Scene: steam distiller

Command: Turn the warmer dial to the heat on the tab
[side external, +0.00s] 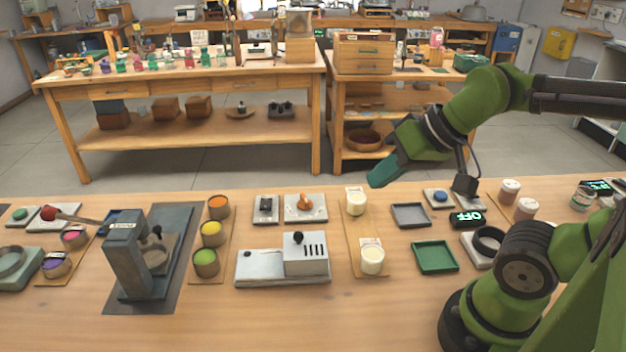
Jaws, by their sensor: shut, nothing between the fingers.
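An orange knob (305,202) sits on a pale square plate (320,215) near the back middle of the table; it may be the warmer dial, but I cannot tell for sure. Its pointer setting is too small to read. No heat tab can be made out; small labels on two cream jars (356,204) (372,260) are unreadable. My gripper (378,180) is shut and empty, its teal tip pointing down and left. It appears above the table's back edge, right of the orange knob and apart from it.
A grey-white box with slots and a black knob (305,255) stands in front of the orange knob. A dark press (128,260) stands at left. Grey (410,228) and green (436,270) trays and a display reading OFF (467,219) lie at right. The front middle is bare.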

